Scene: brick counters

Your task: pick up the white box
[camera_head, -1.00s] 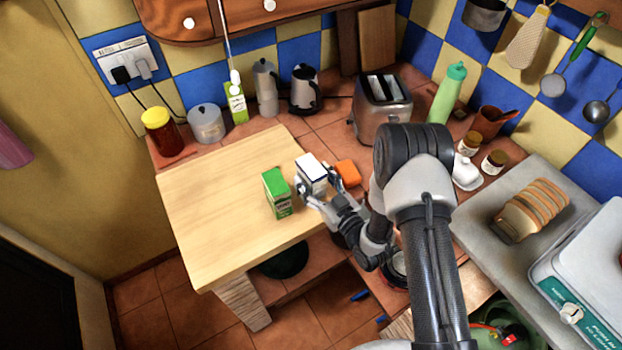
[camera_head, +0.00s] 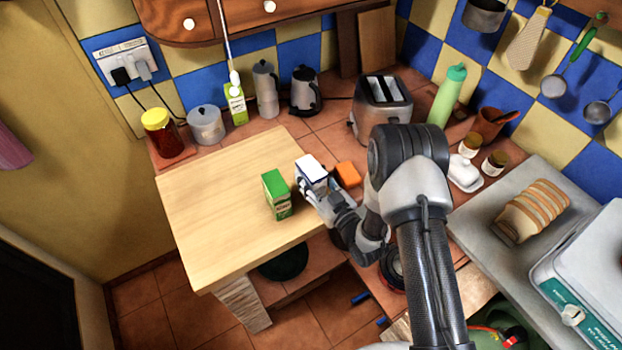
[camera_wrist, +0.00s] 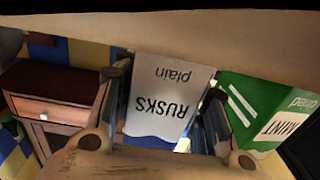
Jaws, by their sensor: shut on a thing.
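The white box (camera_head: 311,170) stands on the right part of the pale wooden board in the head view. In the wrist view the white box (camera_wrist: 163,98) shows the words "RUSKS plain" upside down. My gripper (camera_head: 314,188) is shut on the white box, with one finger on each side of it. In the wrist view my gripper (camera_wrist: 165,115) has its fingers at the box's left and right sides. Whether the box is clear of the board cannot be told. Part of the box is hidden behind my fingers.
A green box (camera_head: 277,194) stands close to the left of the white box. An orange block (camera_head: 347,174) lies close to its right. The left part of the wooden board (camera_head: 215,205) is clear. A toaster (camera_head: 382,108) stands behind to the right.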

